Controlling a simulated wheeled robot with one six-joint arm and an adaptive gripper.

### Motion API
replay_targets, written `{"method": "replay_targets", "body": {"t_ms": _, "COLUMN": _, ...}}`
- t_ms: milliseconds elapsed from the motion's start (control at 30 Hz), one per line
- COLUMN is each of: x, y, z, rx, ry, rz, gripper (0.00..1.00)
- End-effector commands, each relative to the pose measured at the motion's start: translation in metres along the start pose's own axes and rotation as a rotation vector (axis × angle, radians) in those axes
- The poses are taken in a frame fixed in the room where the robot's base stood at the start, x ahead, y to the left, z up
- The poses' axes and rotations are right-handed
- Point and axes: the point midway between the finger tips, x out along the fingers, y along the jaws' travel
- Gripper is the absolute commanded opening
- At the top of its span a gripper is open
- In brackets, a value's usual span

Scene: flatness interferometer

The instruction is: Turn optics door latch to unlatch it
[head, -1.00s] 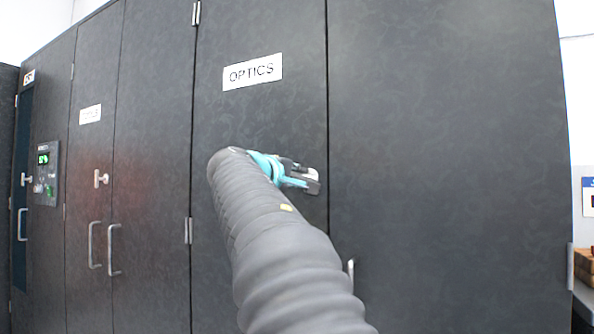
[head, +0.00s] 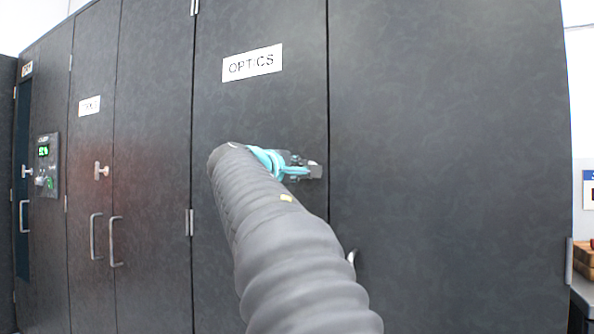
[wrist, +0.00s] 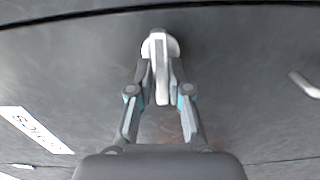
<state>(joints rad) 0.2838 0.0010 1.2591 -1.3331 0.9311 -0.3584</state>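The optics door (head: 262,115) is a dark panel with a white OPTICS label (head: 252,63). Its pale metal latch (head: 315,170) sits near the door's right edge, partly hidden behind my gripper (head: 303,171) in the head view. In the wrist view the latch (wrist: 161,72) has a round base and a lever pointing toward my gripper (wrist: 162,85). One finger lies on each side of the lever, and the fingers look closed on it. The lever lies roughly sideways across the door. The door looks flush with its neighbour.
A pull handle (head: 351,262) shows low on the right, partly behind my arm; a handle also shows in the wrist view (wrist: 305,84). Left are other cabinet doors with handles (head: 96,236), another latch (head: 101,171) and a control panel (head: 46,165). A bench (head: 584,296) stands far right.

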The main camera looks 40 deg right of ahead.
Motion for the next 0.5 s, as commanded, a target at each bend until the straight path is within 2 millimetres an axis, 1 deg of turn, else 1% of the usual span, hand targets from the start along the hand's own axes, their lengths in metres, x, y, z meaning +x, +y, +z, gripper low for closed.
{"method": "replay_targets", "body": {"t_ms": 33, "x": 0.000, "y": 0.001, "z": 0.000, "rx": 0.001, "ry": -0.001, "rz": 0.000, "gripper": 0.34}}
{"method": "replay_targets", "body": {"t_ms": 67, "x": 0.000, "y": 0.001, "z": 0.000, "rx": 0.001, "ry": 0.000, "rz": 0.000, "gripper": 0.39}}
{"method": "replay_targets", "body": {"t_ms": 367, "x": -0.001, "y": -0.001, "z": -0.001, "rx": 0.001, "ry": 0.001, "rz": -0.002, "gripper": 0.39}}
{"method": "replay_targets", "body": {"t_ms": 500, "x": -0.011, "y": 0.000, "z": -0.001, "rx": 0.001, "ry": 0.003, "rz": -0.002, "gripper": 0.39}}
